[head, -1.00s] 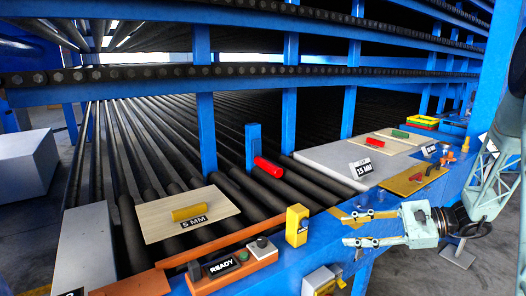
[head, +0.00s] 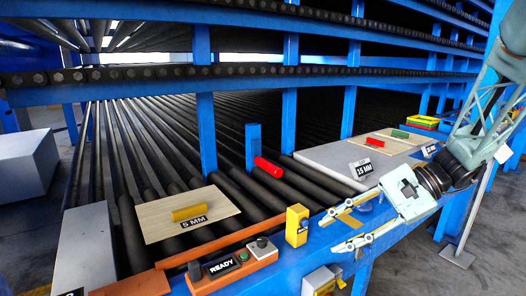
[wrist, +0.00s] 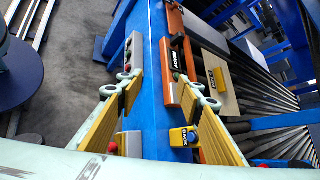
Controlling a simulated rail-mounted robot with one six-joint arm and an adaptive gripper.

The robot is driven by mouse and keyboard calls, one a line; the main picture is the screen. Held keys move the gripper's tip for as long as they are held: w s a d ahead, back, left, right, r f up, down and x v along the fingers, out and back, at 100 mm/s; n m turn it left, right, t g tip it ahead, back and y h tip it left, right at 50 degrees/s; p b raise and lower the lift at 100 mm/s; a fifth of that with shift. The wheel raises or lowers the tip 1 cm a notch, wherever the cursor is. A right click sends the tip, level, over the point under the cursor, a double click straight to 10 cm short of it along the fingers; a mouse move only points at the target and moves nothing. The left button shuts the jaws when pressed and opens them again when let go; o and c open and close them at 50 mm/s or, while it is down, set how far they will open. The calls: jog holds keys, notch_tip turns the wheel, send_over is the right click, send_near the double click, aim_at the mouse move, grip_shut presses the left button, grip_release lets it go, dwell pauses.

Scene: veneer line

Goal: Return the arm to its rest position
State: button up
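My gripper (head: 347,233) is in the head view at the right, above the front blue rail (head: 300,262). It is pale green with two yellow-lined fingers spread apart and nothing between them. In the wrist view the fingers (wrist: 163,92) also stand wide apart, with the blue rail below the gap. My arm comes in from the upper right of the head view.
A yellow block (head: 297,225) with a label stands on the rail near my fingertips. The orange READY box (head: 232,262), a 5 MM veneer sheet (head: 160,222), a red cylinder (head: 268,167) and a 15 MM grey board (head: 325,158) lie beyond.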

jog(key=s+a+r+n+g+h, duration=0.1)
jog(key=s+a+r+n+h, duration=0.15)
jog(key=s, duration=0.35)
jog(key=s+a+r+n+h, duration=0.1)
jog(key=s+r, duration=0.2)
jog(key=s, duration=0.3)
jog(key=s+d+r+n+t+h, duration=0.1)
jog(key=s+d+r+n+h, duration=0.1)
jog(key=s, duration=0.4)
jog(key=s+d+r+n+t+h, duration=0.1)
jog(key=s+r+n+t+h, duration=0.1)
jog(key=s, duration=0.5)
jog(key=s+d+r+n+t+h, duration=0.1)
jog(key=s+d+r+n+h, duration=0.1)
jog(key=s, duration=0.4)
jog(key=shift+s+d+n+h, duration=0.3)
jog(key=shift+n+h, duration=0.35)
